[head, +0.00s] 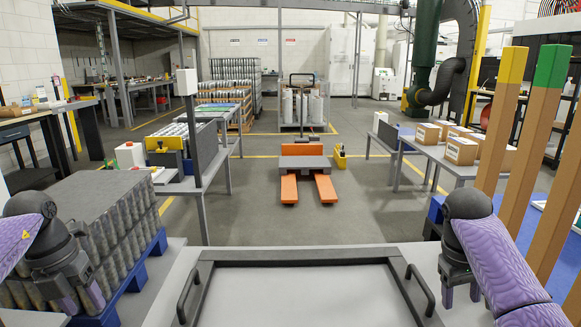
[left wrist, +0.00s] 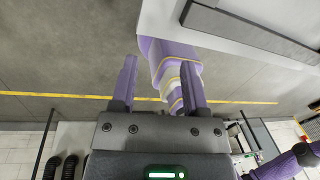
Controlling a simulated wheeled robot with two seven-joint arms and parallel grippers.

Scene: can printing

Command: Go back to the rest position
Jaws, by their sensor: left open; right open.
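My left gripper (head: 82,301) is at the lower left of the head view, with its purple fingers apart and pointing down. Nothing shows between its fingertips. It appears in front of the stacked cans in that view. In the left wrist view the two purple fingers (left wrist: 158,85) are spread, with floor and purple parts of my own body behind them. My right gripper (head: 461,294) is at the lower right of the head view, fingers pointing down, apart and empty. It is to the right of the framed tray.
A dark-framed tray (head: 310,256) with side handles lies between my grippers. Stacked grey cans (head: 120,245) on a blue pallet (head: 150,258) stand at left. Tall wooden posts (head: 535,140) rise at right. Boxes (head: 462,150) sit on a table. An orange pallet jack (head: 304,163) stands ahead on open floor.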

